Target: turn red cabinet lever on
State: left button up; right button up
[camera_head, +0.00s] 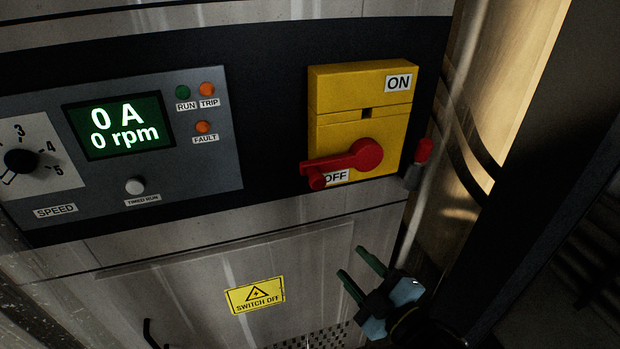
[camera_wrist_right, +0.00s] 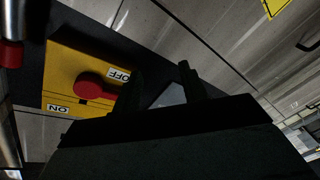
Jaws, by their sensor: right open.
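The red lever (camera_head: 350,159) is mounted on a yellow switch plate (camera_head: 345,97) on the cabinet. Its handle points left, with its tip beside the OFF label (camera_head: 338,177); the ON label (camera_head: 398,83) is at the plate's upper right. My right gripper (camera_head: 359,273) is open and empty, below the switch and apart from it. In the right wrist view, the lever (camera_wrist_right: 93,89) and yellow plate (camera_wrist_right: 62,75) show beyond the dark fingers, which partly hide the handle's end. My left gripper is not in view.
A control panel with a green display (camera_head: 118,126) reading 0 A and 0 rpm is left of the switch. A small red-topped part (camera_head: 424,150) sticks out at the plate's right. A yellow SWITCH OFF sticker (camera_head: 255,295) is on the door below. A shiny metal column (camera_head: 500,75) stands at right.

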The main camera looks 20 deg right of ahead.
aim_at(320, 185)
notch_tip(320, 185, up, 13)
jog(key=s+a+n+t+y, duration=0.2)
jog(key=s+n, duration=0.1)
jog(key=p+x, duration=0.3)
jog(key=x, duration=1)
jog(key=shift+w+r+p, duration=0.25)
jog(key=shift+w+p, duration=0.05)
jog(key=shift+p, duration=0.1)
grip_shut()
